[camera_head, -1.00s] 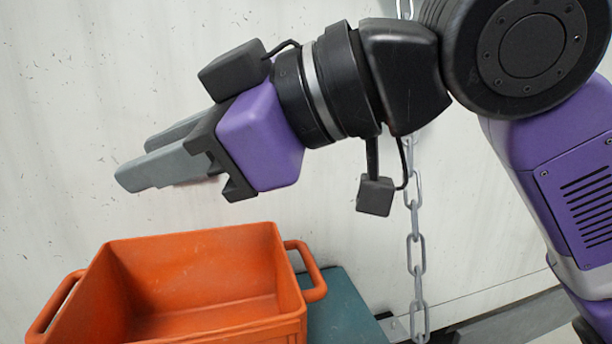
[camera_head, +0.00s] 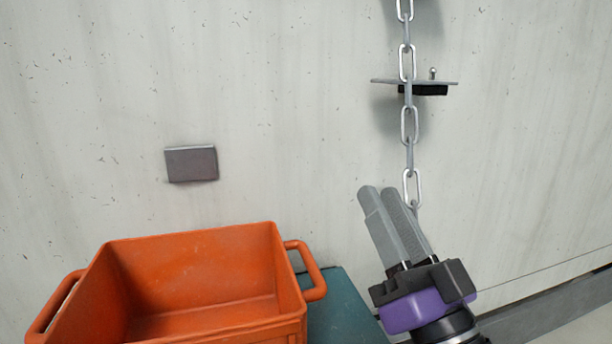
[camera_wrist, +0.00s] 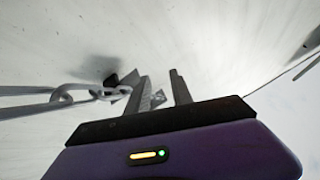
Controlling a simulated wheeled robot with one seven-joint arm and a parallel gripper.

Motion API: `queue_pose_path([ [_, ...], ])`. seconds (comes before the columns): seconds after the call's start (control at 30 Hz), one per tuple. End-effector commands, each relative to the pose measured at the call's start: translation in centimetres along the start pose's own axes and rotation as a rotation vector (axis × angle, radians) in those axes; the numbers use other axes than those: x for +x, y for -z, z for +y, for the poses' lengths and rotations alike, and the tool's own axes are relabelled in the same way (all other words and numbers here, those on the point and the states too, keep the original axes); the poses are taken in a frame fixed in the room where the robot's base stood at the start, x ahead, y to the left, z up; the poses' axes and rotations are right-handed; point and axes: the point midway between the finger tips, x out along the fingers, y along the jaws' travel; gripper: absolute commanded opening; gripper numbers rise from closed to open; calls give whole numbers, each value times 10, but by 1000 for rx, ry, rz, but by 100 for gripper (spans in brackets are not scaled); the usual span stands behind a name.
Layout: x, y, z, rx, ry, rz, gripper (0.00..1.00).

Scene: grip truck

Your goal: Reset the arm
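My gripper (camera_head: 380,190) is at the lower right of the head view, its two grey fingers pointing up and slightly left. The fingers are apart with nothing between them. The fingertips are close to the lower end of a hanging metal chain (camera_head: 409,126); I cannot tell whether they touch it. In the wrist view, my gripper (camera_wrist: 160,82) shows the gap between its fingers, and the chain (camera_wrist: 62,98) runs in from the left beside the left finger. Most of my arm is out of the head view.
An orange crate (camera_head: 190,245) with side handles stands at the lower left on a teal surface (camera_head: 345,310). A grey plate (camera_head: 191,164) is on the pale wall. A small metal shelf (camera_head: 440,82) sits behind the chain. The wall above the crate is otherwise clear.

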Motion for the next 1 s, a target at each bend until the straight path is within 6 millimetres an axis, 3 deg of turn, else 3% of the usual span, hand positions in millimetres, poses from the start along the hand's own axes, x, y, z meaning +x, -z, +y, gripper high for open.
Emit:
queue_pose_path([
  [0.03, -20, -9, 12, -4, -53, -1, 27],
  [0.2, -82, -27, 40, -54, -200, -2, 27],
  [0.4, -158, -45, 57, -138, -333, -48, 27],
  [0.67, -260, -62, 57, -266, -448, -183, 27],
  [1.0, -389, -74, 33, -394, -504, -485, 27],
])
